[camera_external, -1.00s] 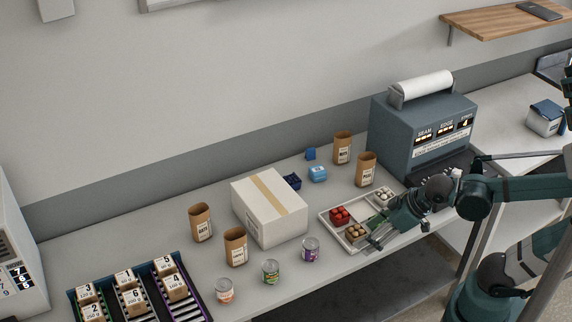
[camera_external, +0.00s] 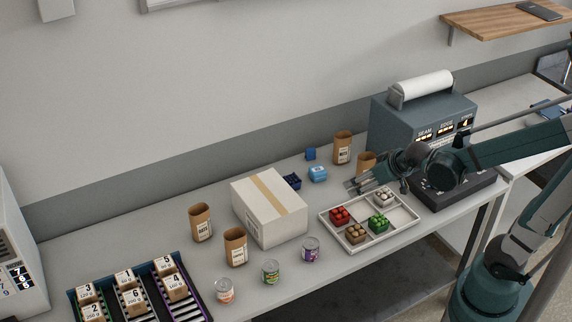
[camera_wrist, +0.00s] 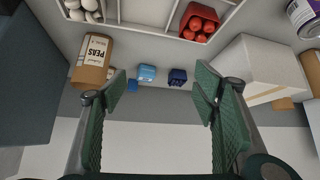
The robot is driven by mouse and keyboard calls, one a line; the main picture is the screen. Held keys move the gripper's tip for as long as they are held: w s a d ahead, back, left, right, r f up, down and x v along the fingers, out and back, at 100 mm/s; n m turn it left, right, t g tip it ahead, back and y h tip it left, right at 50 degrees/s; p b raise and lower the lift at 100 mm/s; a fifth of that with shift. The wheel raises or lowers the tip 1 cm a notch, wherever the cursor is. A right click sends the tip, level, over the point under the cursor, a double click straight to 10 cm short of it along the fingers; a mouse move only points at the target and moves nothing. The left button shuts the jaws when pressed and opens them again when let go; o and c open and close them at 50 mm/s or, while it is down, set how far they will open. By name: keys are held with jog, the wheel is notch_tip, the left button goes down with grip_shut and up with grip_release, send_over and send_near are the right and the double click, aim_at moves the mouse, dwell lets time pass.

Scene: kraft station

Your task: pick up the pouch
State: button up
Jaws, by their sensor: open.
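Several brown kraft pouches stand on the table. One pouch (camera_external: 366,161) is near the scale-like machine, its lower part hidden behind my gripper. Another pouch (camera_external: 343,147) stands behind it, and two more, a left pouch (camera_external: 200,222) and a pouch (camera_external: 235,246) beside it, stand left of the white box. My gripper (camera_external: 352,187) is above the table just behind the divided tray, open and empty. In the wrist view, a pouch labelled PEAS (camera_wrist: 94,58) is left of my open fingers (camera_wrist: 163,88), outside the gap between them.
The divided tray (camera_external: 377,241) holds red, white, brown and green items. A blue block (camera_external: 317,174) and a dark blue item (camera_external: 292,181) lie beyond the gripper. The white box (camera_external: 270,215) stands left. The grey machine (camera_external: 425,130) stands right. Cans line the front.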

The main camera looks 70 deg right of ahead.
aim_at(370, 158)
jog(key=s+d+m+p, duration=0.1)
jog(key=d, duration=0.4)
jog(key=s+d+m+h+p, duration=0.1)
jog(key=d+p, duration=0.1)
jog(key=d, duration=0.3)
jog(key=s+d+m+h+p, duration=0.1)
jog(key=d+p, duration=0.1)
jog(key=d, duration=0.3)
jog(key=shift+g, duration=0.4)
jog(key=shift+f, duration=0.2)
jog(key=shift+b+x, duration=0.35)
jog(key=shift+x, duration=0.85)
jog(key=shift+w+d, duration=0.1)
jog(key=shift+b+x, duration=0.45)
jog(key=shift+x, duration=2)
jog(key=shift+d+r, duration=0.2)
jog(key=c, duration=1)
